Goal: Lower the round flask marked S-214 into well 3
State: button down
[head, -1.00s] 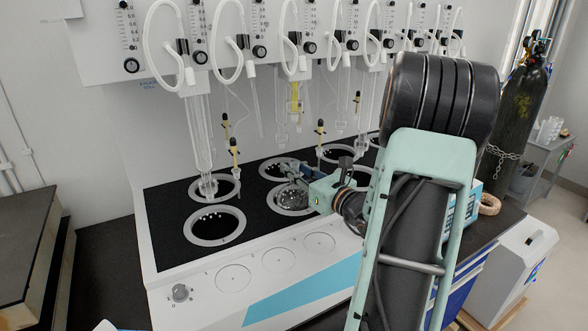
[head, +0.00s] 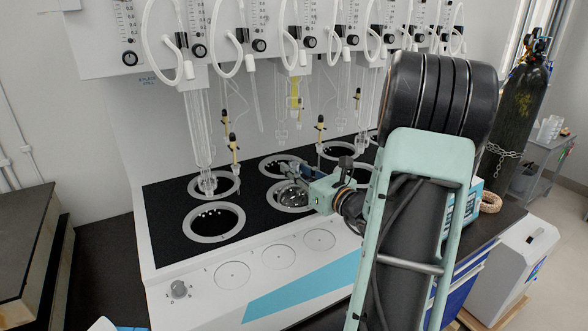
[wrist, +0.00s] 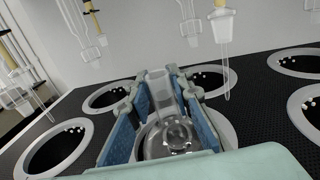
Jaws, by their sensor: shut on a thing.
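A clear round glass flask (wrist: 172,135) is between the blue-padded fingers of my gripper (wrist: 160,88) in the wrist view. Its open neck (wrist: 158,84) stands roughly upright between the pads. In the head view my gripper (head: 290,170) reaches in from the right over a front-row well (head: 279,205), and the flask's bulb (head: 292,194) sits inside that well's ring, its lower part hidden. I cannot tell whether the bulb touches the bottom. No S-214 mark or well number is readable.
An empty well (head: 213,237) lies to the left in the front row. Behind it, a glass tube (head: 199,135) hangs down to a back-row well (head: 229,193). More glassware hangs above the back row. A gas cylinder (head: 513,100) stands at the right.

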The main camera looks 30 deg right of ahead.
jog(key=c, duration=1.7)
grip_release()
jog(key=shift+o, duration=0.2)
jog(key=s+d, duration=0.1)
jog(key=s, duration=1.1)
jog(key=shift+r, duration=0.1)
